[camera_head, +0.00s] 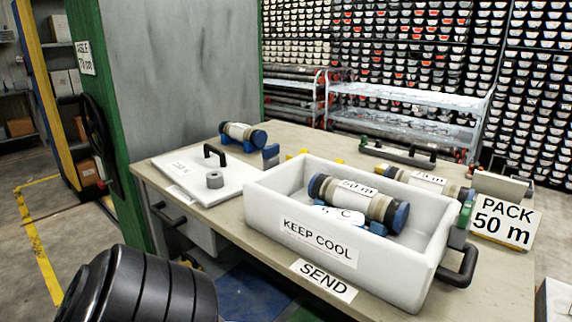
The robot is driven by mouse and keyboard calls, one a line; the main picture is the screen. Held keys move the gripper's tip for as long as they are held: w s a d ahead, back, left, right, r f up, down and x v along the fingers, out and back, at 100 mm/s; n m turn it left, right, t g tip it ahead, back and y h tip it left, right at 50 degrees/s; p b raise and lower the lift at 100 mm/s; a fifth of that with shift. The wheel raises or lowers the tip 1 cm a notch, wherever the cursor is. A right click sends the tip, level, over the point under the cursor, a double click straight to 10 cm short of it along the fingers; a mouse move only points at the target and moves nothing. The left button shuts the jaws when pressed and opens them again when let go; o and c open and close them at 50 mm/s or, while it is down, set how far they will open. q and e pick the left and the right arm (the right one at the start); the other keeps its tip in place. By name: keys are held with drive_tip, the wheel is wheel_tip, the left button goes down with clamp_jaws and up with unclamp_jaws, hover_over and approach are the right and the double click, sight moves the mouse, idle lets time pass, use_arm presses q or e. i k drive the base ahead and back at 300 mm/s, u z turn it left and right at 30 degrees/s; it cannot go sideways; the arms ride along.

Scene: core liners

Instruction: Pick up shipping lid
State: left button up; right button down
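The shipping lid (236,178) is a flat white slab with a black bar handle (214,150) standing up near its far edge and a small grey cylinder on top. It lies on the table left of the white KEEP COOL box (397,272). The box is open and holds a core liner (357,200) with dark blue end caps, with a white pack partly hidden under it. A dark ribbed part at the bottom left looks like my own arm. Neither gripper shows in the view.
The table (290,132) also bears a capped liner (243,134) behind the lid, another liner (428,182) behind the box, and a PACK 50 m sign (505,222). A grey panel with a green post stands behind the left side. A black handle juts from the box's right end.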

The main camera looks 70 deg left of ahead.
sight(212, 176)
drive_tip(key=u, duration=3.15)
drive_tip(key=k, duration=1.1)
drive_tip(key=u, duration=1.2)
drive_tip(key=i, duration=2.2)
drive_tip(key=z, duration=0.4)
drive_tip(key=i, duration=1.7)
drive_tip(key=z, duration=1.25)
